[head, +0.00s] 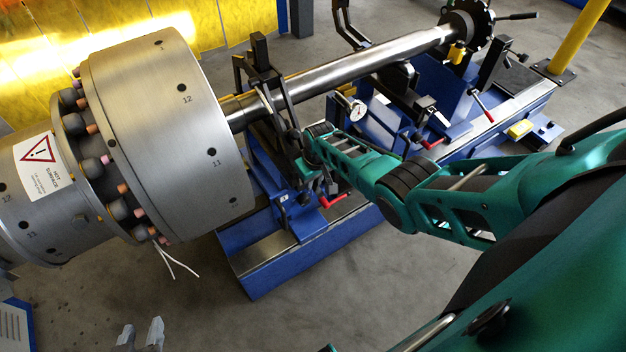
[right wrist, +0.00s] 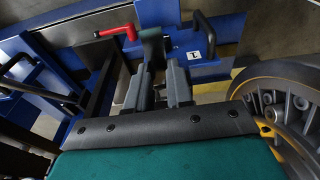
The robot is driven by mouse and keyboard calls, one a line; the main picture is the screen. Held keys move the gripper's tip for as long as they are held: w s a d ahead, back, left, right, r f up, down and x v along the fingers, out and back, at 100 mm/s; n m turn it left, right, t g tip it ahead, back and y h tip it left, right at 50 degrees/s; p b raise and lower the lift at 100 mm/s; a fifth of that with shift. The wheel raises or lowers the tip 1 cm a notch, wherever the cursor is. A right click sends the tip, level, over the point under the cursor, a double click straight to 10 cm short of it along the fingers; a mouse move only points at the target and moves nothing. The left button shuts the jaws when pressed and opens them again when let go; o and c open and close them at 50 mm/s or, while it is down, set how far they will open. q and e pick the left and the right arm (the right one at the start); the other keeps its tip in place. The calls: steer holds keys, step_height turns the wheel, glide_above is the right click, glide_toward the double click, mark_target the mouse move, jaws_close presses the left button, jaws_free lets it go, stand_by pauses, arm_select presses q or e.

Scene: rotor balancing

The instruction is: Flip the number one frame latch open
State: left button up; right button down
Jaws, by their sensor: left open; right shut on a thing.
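The number one frame stands on the blue machine bed; its white "1" label (right wrist: 194,55) shows in the right wrist view, beside a black handle (right wrist: 204,36). My right gripper (right wrist: 158,72) is shut on a dark grey lever (right wrist: 152,46), which looks like the frame latch. In the head view my right gripper (head: 309,180) is at the near side of the frame, and my own arm partly hides the latch there. My left gripper (head: 141,336) is open and empty at the bottom edge, low in front of the rotor, away from the frame.
A large grey rotor (head: 170,130) with a long steel shaft (head: 350,68) lies across the machine. Red-handled levers (head: 331,202) stick out near the frame. Bare floor lies in front of the blue bed (head: 300,258).

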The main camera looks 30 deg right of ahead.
mark_target(314, 185)
stand_by(0.3)
steer(key=c, duration=1)
jaws_free()
steer(key=r+p, duration=0.2)
steer(key=r, duration=0.1)
steer(key=r+p, duration=0.2)
steer(key=shift+s, duration=0.4)
step_height(314, 185, up, 8)
steer(key=s, duration=0.1)
steer(key=shift+s+f, duration=0.15)
steer(key=shift+f, duration=0.05)
